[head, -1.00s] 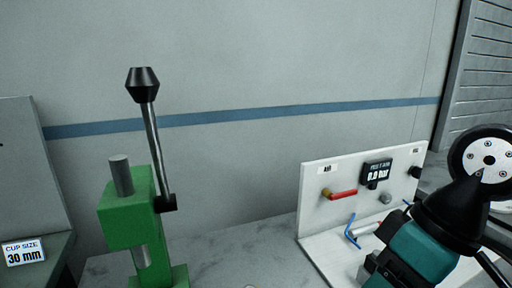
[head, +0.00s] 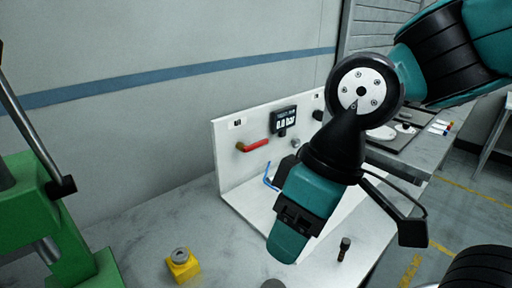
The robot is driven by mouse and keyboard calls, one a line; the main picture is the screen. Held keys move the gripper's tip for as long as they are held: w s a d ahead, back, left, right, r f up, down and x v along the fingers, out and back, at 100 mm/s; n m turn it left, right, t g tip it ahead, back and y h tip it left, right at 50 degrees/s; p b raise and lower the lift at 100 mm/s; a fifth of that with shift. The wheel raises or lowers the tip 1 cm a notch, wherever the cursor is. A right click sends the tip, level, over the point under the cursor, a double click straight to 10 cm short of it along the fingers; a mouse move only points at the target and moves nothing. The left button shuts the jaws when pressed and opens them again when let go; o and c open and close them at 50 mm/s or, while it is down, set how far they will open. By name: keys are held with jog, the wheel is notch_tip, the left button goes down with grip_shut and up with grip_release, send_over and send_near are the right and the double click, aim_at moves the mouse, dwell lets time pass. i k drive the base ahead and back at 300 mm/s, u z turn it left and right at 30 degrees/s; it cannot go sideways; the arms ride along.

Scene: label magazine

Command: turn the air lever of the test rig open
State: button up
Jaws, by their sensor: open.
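The test rig is a white L-shaped panel and base (head: 232,165) on the grey bench. Its air lever (head: 254,145) is red, on a brass fitting at the panel's left. The lever lies roughly level, pointing right. A dark gauge (head: 284,120) with a display sits to its right; its reading is too small to tell. My arm's wrist hangs in front of the rig's right part. My gripper (head: 286,170) shows only as a dark part behind the wrist, low and right of the lever and apart from it. It is open; its fingertips are mostly hidden.
A green press (head: 35,205) stands at the left. A yellow block (head: 183,266) with a grey top sits near the front. A blue hose (head: 269,177) lies on the rig's base. A small dark peg (head: 344,247) stands at right.

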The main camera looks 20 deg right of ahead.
aim_at(242, 147)
jog(key=u, duration=0.05)
jog(key=k, duration=1.2)
jog(key=z, duration=0.75)
jog(key=i, duration=0.9)
jog(key=u, duration=0.6)
jog(key=i, duration=0.45)
jog(key=u, duration=0.25)
jog(key=k, duration=0.15)
jog(key=u, duration=0.1)
